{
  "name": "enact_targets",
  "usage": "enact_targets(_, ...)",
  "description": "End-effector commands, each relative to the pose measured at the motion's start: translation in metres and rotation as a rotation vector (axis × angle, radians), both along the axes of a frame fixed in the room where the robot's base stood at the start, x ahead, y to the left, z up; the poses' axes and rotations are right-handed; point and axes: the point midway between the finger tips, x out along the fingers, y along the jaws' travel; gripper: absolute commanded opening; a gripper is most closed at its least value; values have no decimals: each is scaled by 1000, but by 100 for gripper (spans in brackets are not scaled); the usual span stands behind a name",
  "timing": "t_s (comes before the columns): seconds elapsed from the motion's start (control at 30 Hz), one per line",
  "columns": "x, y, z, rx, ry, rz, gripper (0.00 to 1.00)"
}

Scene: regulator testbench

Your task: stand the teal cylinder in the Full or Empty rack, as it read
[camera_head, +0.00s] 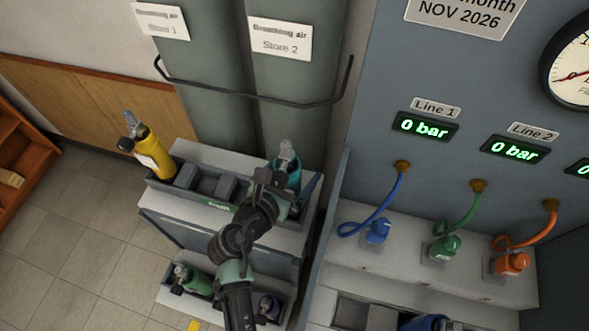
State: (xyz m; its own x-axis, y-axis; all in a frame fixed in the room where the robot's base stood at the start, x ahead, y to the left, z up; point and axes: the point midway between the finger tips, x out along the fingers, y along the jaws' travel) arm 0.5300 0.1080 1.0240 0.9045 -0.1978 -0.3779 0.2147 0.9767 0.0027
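The teal cylinder (293,178) is at the right end of the upper rack (166,190), with its grey valve (287,152) up. My arm covers its lower part, so I cannot tell whether it is seated in the rack or held above it. My gripper (276,184) is at the teal cylinder's body, but its fingers are not clear enough to show whether they are closed on it. The upper rack has a green label (218,204), too small to read surely. A lower rack (222,298) sits on a shelf below, partly behind my arm.
A yellow cylinder (154,152) stands at the upper rack's left end, with empty slots (205,184) beside it. The bench panel (470,75) with hoses and 0 bar displays (425,126) is at right.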

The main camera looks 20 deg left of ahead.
Motion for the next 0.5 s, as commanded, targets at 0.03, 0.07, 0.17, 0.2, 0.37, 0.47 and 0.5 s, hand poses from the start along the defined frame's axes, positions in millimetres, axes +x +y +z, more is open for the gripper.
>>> enact_targets(0.03, 0, 0, -1, -1, 2, -1, 100)
enact_targets(0.07, 0, 0, -1, -1, 2, -1, 100)
enact_targets(0.17, -3, -1, -6, -2, 12, -1, 100)
enact_targets(0.2, -3, -1, -5, -2, 12, -1, 100)
enact_targets(0.37, -14, 2, 0, -3, 9, 0, 100)
enact_targets(0.47, -29, 6, 7, -2, 8, 2, 100)
enact_targets(0.5, -37, 8, 10, -2, 7, 2, 100)
